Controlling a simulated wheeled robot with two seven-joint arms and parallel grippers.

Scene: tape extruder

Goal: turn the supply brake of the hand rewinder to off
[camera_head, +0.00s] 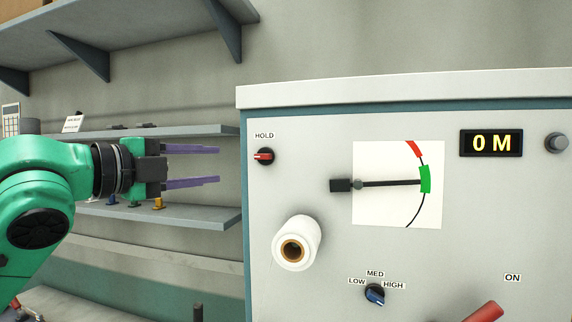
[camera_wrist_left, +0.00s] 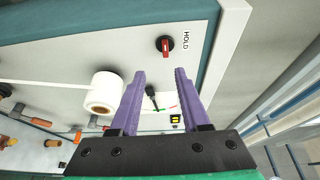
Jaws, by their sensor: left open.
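The pale machine panel (camera_head: 330,128) fills the right of the head view. A small black knob with a red pointer (camera_head: 264,156) sits at its upper left under the label HOLD; the pointer lies about horizontal. The knob also shows in the left wrist view (camera_wrist_left: 166,47), beyond my fingertips. A black knob with a blue pointer (camera_head: 375,295) sits lower, among LOW, MED and HIGH. No label reading supply brake or OFF is visible. My left gripper (camera_head: 218,165), with purple fingers, is open and empty, left of the panel and apart from the red-pointer knob.
A white roll (camera_head: 297,243) juts from the panel below the red-pointer knob. A dial with a black needle (camera_head: 390,183), a "0 M" display (camera_head: 491,143) and a red handle (camera_head: 485,312) are further right. Wall shelves (camera_head: 170,218) stand behind my left gripper.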

